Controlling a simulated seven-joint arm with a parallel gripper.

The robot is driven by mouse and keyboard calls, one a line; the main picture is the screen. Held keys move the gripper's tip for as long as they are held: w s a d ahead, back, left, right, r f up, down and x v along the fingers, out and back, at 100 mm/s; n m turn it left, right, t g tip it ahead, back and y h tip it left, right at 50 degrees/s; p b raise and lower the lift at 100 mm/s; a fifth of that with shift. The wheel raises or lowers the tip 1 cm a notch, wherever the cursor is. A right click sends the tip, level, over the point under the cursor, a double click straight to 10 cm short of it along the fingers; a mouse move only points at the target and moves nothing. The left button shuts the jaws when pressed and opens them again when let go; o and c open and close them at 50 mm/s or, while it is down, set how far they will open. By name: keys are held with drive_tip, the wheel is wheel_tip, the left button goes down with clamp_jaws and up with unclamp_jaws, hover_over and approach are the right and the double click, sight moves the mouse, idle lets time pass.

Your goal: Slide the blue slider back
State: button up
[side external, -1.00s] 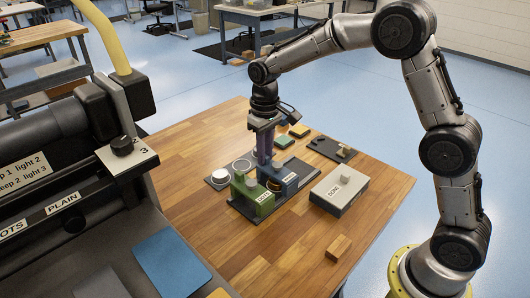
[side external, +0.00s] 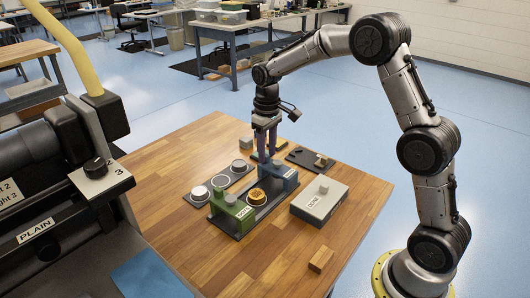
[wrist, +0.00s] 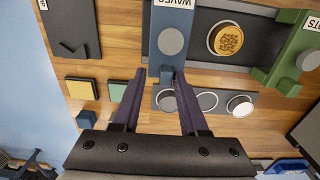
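The blue slider (wrist: 166,62), labelled WAVES, sits on a dark base plate (side external: 232,227). In the side view the blue slider (side external: 287,180) is at the right end of the plate, clear of the gold patterned badge (wrist: 228,40) in the middle. The green slider (side external: 228,206) stands at the opposite end. My gripper (wrist: 160,73) points down at the near end of the blue slider in the wrist view. Its two purple fingers are apart, with the right tip overlapping the slider's edge. I cannot tell whether they touch it.
A dark tray (wrist: 165,101) with round discs lies beside the plate. A grey box (side external: 318,200) labelled DONE and a wooden block (side external: 320,261) are at the front right. Yellow (wrist: 80,90) and green squares lie nearby. The table's front left is clear.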

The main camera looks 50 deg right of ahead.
drive_tip(key=shift+a, duration=0.1)
drive_tip(key=shift+r, duration=0.25)
wheel_tip(320, 180, up, 13)
drive_tip(key=shift+r, duration=0.15)
idle(0.3)
drive_tip(key=shift+r, duration=0.1)
drive_tip(key=shift+r, duration=3.4)
drive_tip(key=shift+r, duration=0.1)
